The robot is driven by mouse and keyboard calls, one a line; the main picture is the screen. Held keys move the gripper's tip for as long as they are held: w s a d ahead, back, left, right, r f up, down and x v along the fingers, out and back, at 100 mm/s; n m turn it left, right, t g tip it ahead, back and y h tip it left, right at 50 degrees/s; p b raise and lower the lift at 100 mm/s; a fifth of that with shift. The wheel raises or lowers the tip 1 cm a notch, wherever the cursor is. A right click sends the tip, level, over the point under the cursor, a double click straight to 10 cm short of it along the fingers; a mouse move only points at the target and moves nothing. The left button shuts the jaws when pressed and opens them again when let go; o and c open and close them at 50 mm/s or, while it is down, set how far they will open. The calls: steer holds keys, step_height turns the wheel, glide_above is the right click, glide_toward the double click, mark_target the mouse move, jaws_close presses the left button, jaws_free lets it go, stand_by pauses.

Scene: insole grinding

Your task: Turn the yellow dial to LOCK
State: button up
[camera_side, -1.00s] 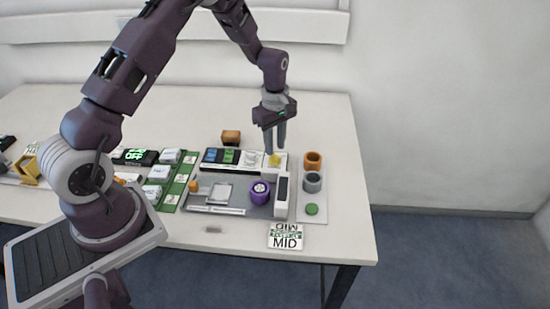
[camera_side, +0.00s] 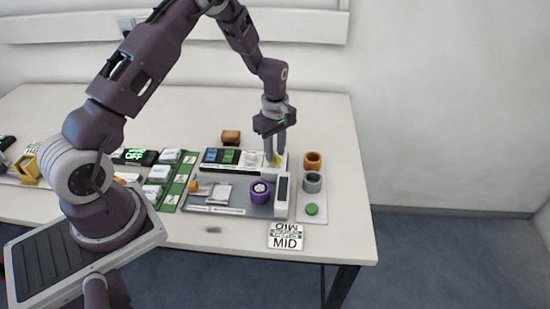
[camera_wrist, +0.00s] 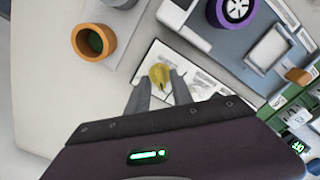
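The yellow dial (camera_wrist: 160,77) stands on a white labelled plate (camera_wrist: 150,52) in the wrist view. In the side view the dial (camera_side: 277,160) is partly hidden by my fingers. My gripper (camera_side: 274,156) points down at the dial from above. In the wrist view my gripper (camera_wrist: 157,86) has its two fingers apart, one on each side of the dial's near part. I cannot tell whether the fingers touch it. The label print is too small to read.
An orange cup (camera_side: 312,160) and a grey cup (camera_side: 312,182) stand right of the dial. A purple knob (camera_side: 260,191) and a white upright block (camera_side: 282,196) are in front. A brown block (camera_side: 231,137) lies behind. A MID card (camera_side: 286,236) lies at the front edge.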

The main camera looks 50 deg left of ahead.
steer(key=shift+f, duration=0.5)
steer(key=shift+r, duration=0.15)
